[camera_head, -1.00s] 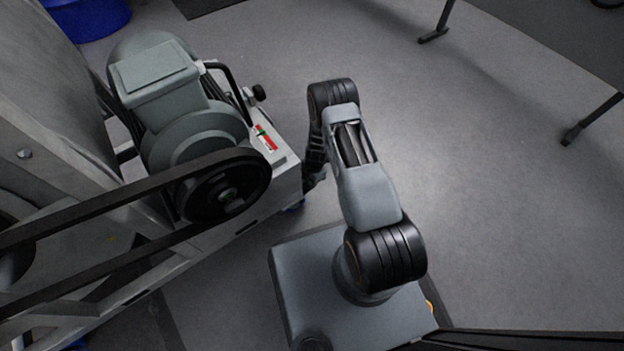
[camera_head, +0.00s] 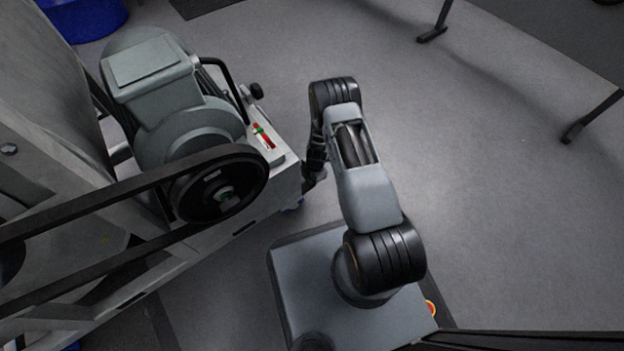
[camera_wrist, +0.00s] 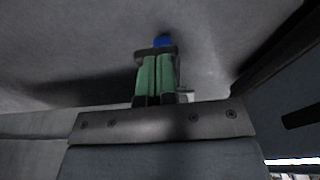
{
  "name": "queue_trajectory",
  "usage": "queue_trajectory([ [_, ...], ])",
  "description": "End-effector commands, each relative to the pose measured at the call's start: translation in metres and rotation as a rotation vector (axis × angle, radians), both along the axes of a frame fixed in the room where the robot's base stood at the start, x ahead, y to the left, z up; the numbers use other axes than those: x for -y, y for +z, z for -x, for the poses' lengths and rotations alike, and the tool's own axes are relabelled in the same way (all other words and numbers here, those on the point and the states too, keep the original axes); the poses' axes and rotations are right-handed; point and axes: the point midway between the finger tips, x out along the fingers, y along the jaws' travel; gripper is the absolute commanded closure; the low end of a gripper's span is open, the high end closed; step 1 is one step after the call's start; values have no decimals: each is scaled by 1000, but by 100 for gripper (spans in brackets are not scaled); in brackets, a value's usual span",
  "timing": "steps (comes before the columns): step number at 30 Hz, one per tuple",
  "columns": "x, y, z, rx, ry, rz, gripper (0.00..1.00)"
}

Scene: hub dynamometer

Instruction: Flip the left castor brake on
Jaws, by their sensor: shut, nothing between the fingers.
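My gripper (camera_wrist: 155,78) is in the wrist view, with its green fingers side by side and shut, nothing between them. A small blue part (camera_wrist: 162,41) shows just past the fingertips; it may belong to the castor brake, but I cannot tell whether the fingers touch it. In the head view a bit of blue (camera_head: 291,208) shows low at the near corner of the machine frame (camera_head: 262,205). My gripper is mostly hidden there behind my arm, beside that corner. The brake lever's position is not clear in either view.
A blue bin (camera_head: 88,18) stands at the back left. A table leg (camera_head: 590,118) is at right. Floor (camera_head: 470,200) right of my arm is clear.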

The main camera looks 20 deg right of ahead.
Motion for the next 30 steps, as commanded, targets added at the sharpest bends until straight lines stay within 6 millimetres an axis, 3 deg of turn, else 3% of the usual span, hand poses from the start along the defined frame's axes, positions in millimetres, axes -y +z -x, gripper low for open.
queue_trajectory([
  [18, 13, -29, -4, 0, 1, 0, 100],
  [30, 14, -32, -4, 0, 1, 0, 100],
])
